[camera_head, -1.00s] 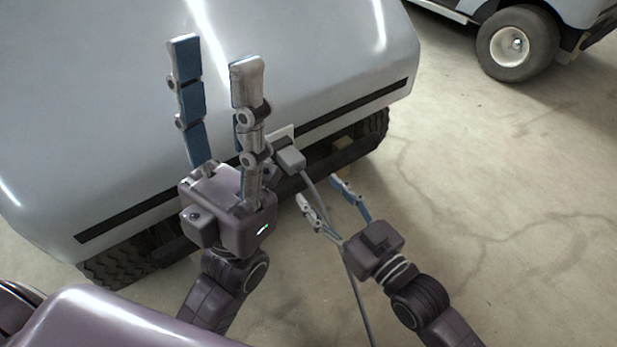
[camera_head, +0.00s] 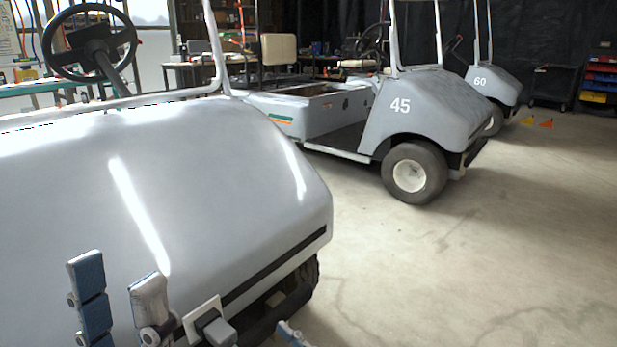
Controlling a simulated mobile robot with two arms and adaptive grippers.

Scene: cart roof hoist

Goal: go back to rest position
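My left gripper (camera_head: 117,268) is at the bottom left, in front of the near grey cart's hood (camera_head: 190,190). Its two blue-padded fingers point up and stand apart, with nothing seen between them. Its palm is below the picture's edge. Of my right gripper, only a blue fingertip (camera_head: 291,334) shows at the bottom edge, right of the left one; the rest is hidden. A grey block (camera_head: 216,330) with a pale square plate behind it shows low at the cart's front, just right of my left gripper.
A black steering wheel (camera_head: 89,42) rises behind the near hood. Cart 45 (camera_head: 425,105) and cart 60 (camera_head: 492,85) stand beyond. Small orange cones (camera_head: 546,124) and coloured bins (camera_head: 600,78) are at the far right. The concrete floor (camera_head: 480,270) at right is clear.

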